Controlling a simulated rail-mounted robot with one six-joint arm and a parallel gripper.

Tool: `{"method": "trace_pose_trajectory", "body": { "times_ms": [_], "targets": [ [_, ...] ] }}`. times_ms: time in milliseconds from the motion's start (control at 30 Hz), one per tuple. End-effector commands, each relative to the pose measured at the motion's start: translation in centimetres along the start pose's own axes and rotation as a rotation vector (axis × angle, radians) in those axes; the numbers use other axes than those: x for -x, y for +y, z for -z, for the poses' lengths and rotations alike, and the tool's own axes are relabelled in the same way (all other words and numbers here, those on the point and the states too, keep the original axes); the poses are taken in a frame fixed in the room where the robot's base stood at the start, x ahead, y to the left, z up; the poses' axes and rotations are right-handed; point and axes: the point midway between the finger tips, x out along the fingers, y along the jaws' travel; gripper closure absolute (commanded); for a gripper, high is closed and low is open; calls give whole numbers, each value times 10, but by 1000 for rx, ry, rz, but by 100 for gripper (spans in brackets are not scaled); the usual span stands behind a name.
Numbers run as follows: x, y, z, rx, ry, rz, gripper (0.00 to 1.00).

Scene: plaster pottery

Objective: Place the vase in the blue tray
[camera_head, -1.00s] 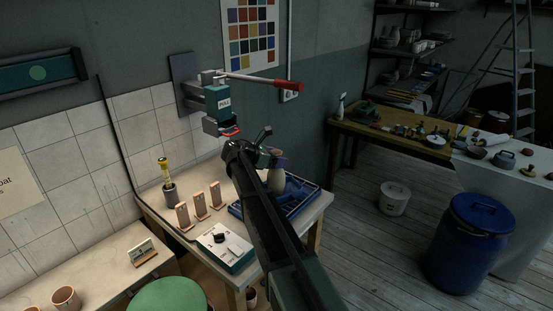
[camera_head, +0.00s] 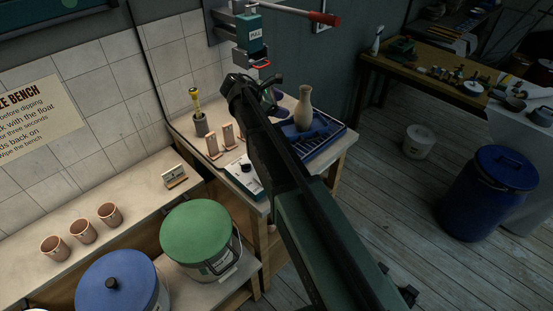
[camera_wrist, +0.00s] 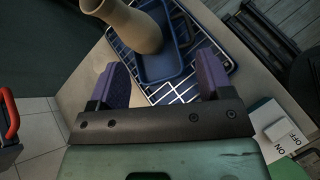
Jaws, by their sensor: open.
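The beige vase (camera_head: 303,108) stands upright at the blue tray (camera_head: 322,131) on the bench's right part. In the wrist view, the vase (camera_wrist: 132,24) appears with its base inside the blue tray (camera_wrist: 165,68), which lies on a white wire rack (camera_wrist: 205,75). My gripper (camera_wrist: 163,80) is open, with its two purple fingers apart and nothing between them. It is set back from the vase. In the head view my arm hides most of the gripper; a bit of purple shows left of the vase.
A wall-mounted press with a red-tipped lever (camera_head: 325,18) hangs above the bench. A switch box (camera_head: 243,176), upright tiles (camera_head: 229,135) and a yellow-handled tool in a pot (camera_head: 200,124) stand left of my arm. Green (camera_head: 196,232) and blue (camera_head: 116,283) lidded buckets stand lower left.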

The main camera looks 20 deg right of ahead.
Motion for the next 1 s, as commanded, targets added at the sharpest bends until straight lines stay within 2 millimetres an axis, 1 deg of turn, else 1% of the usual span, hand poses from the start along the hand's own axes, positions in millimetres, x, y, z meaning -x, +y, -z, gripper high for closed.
{"method": "trace_pose_trajectory", "body": {
  "times_ms": [33,67,100,167,200,233,300,333,400,500,1000],
  "targets": [
    [-3,-58,3,-154,110,44,27],
    [-3,-89,10,-279,193,90,27],
    [0,-132,19,-453,301,172,27],
    [11,-190,32,-705,439,328,27],
    [20,-223,39,-853,508,443,27],
    [28,-244,44,-948,549,529,27],
    [44,-280,51,-1115,604,702,27],
    [49,-289,53,-1162,616,758,27],
    [57,-299,56,-1225,629,837,27],
    [58,-297,58,-1241,631,857,27],
    [58,-295,58,-1237,630,851,27]
  ]
}}
